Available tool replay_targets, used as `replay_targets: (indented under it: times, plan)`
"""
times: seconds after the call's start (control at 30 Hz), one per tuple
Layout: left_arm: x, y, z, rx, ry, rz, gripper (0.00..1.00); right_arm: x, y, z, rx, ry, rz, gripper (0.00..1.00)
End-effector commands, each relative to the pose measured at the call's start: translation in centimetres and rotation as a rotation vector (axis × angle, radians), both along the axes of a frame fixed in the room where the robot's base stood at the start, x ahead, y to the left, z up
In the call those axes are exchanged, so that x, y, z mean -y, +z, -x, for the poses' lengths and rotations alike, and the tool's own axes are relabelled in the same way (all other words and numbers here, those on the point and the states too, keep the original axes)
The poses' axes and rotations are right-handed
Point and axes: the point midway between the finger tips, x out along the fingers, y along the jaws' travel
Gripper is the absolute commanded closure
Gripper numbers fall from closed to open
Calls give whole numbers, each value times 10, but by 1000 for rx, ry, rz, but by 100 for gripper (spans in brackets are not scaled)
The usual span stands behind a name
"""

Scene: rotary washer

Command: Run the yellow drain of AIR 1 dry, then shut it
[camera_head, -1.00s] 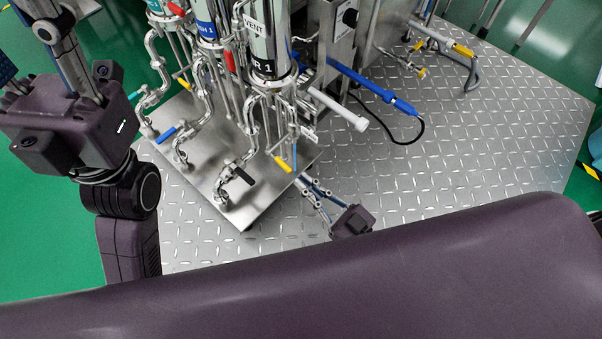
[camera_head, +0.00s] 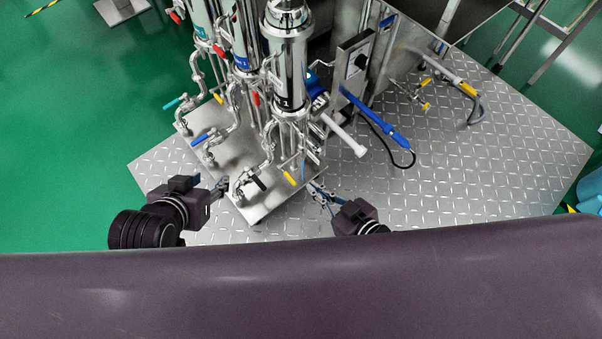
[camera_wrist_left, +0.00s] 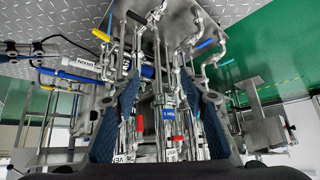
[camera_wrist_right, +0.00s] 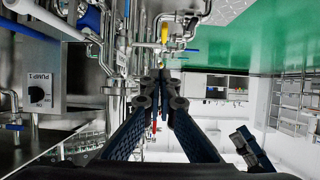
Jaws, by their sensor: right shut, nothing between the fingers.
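The AIR 1 housing (camera_head: 287,62) is the front steel column on the skid; its label is not readable now. Its yellow drain handle (camera_head: 289,178) sits low at the skid's front corner, beside a black handle (camera_head: 258,183). A yellow handle also shows in the right wrist view (camera_wrist_right: 165,32), beyond the fingertips. My right gripper (camera_head: 318,192) is shut and empty, just right of and below the yellow handle; its closed fingers show in its wrist view (camera_wrist_right: 160,78). My left gripper (camera_head: 222,187) is left of the black handle. Its fingers stand apart and empty in its wrist view (camera_wrist_left: 161,76).
Two more columns stand behind AIR 1, with blue (camera_head: 206,138) and teal (camera_head: 175,103) handles. Pipes crowd the skid plate (camera_head: 262,214).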

Motion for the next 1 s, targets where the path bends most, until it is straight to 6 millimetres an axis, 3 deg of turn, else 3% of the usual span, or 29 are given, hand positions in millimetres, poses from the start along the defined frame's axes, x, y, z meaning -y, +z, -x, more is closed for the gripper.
replay_targets:
  times: [0.03,0.1,0.2,0.37,0.7,1.0]
  plan:
    - [-7,-2,23,-95,6,-18,60,0,15,3,-21,4,14,100]
    - [-14,-13,53,-210,15,-41,60,-1,19,7,-49,10,31,100]
    - [-22,-23,84,-325,23,-62,60,-1,23,11,-77,15,51,100]
    - [-27,-30,105,-401,28,-76,60,-2,22,11,-94,19,63,100]
    - [-27,-49,105,-395,28,-75,60,-30,-9,-27,-93,19,60,100]
    - [-8,-30,40,-134,6,-23,60,-48,-26,-52,-94,19,61,100]
